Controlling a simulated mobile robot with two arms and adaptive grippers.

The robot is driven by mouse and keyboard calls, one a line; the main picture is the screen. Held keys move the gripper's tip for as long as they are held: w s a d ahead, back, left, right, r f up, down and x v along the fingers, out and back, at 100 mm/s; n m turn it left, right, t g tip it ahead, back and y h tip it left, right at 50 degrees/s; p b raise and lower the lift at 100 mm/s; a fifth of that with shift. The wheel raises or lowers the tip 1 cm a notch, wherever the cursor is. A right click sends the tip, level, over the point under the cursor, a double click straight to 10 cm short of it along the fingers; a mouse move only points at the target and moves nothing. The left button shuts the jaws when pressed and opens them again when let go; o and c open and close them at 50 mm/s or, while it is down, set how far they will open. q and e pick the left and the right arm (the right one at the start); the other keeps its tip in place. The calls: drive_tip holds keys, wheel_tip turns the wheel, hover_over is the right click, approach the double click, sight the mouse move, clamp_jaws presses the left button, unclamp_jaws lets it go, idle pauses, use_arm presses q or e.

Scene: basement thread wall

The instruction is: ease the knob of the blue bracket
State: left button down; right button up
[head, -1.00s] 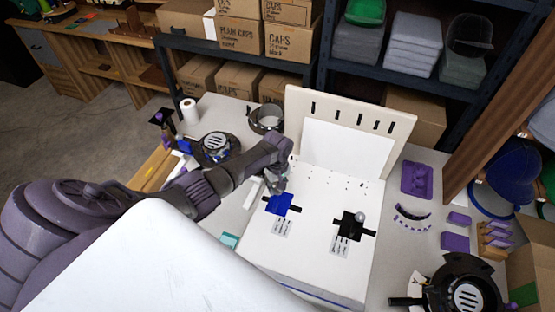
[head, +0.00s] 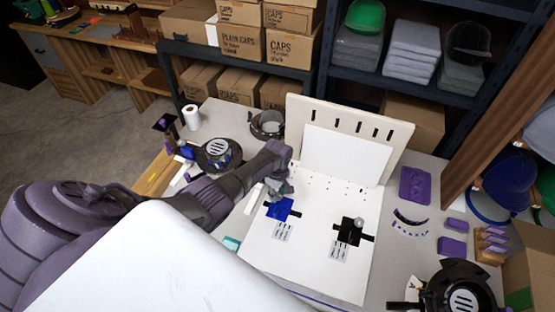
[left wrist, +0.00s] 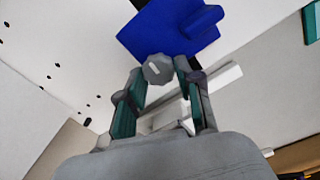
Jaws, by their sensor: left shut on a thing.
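The blue bracket (head: 279,209) lies on the white board (head: 310,265), left of the black bracket. In the left wrist view the blue bracket (left wrist: 172,32) is at the top, with its grey faceted knob (left wrist: 158,69) at its lower edge. My left gripper (head: 279,188) is over the upper end of the blue bracket. In the left wrist view my left gripper (left wrist: 160,76) has its two fingers on either side of the knob and is shut on it. In the head view the gripper hides the knob. My right gripper is not in view.
A black bracket (head: 350,231) with a grey knob sits on the board to the right. An upright panel (head: 347,146) stands behind the board. Purple parts (head: 415,185) lie at the right and a paper roll (head: 191,117) stands at the back left.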

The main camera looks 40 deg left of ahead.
sight(278, 194)
use_arm(q)
drive_tip(key=shift+w, duration=0.1)
drive_tip(key=c, duration=0.8)
unclamp_jaws()
drive_tip(key=shift+o, duration=0.2)
wheel_tip(278, 194, up, 12)
